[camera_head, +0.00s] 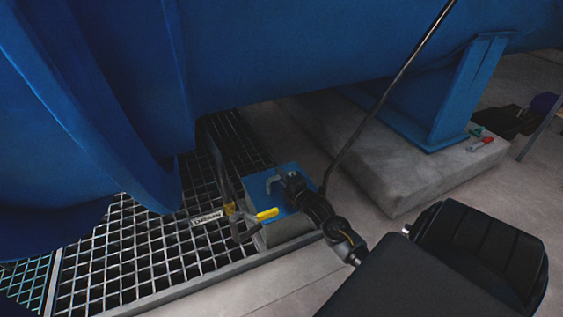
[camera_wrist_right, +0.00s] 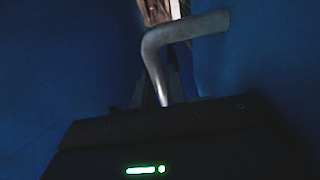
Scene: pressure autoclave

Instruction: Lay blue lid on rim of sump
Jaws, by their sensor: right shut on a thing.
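The blue lid (camera_head: 258,186) is over the top of the grey box-shaped sump (camera_head: 290,231), beside the floor grating. It looks about level; I cannot tell whether it touches the rim all round. My right gripper (camera_head: 291,182) is above the lid, shut on its bent metal handle (camera_head: 272,181). The handle also shows close up in the right wrist view (camera_wrist_right: 154,58), with blue surface (camera_wrist_right: 55,70) around it. My gripper and forearm hide part of the lid. My left gripper is not in view.
A yellow-handled valve (camera_head: 267,214) stands at the sump's near left side, by a DRAIN label (camera_head: 207,218). The big blue vessel (camera_head: 270,50) overhangs the area. A concrete plinth (camera_head: 420,170) with small tools stands to the right. A thin dark rod (camera_head: 385,95) slants above the lid.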

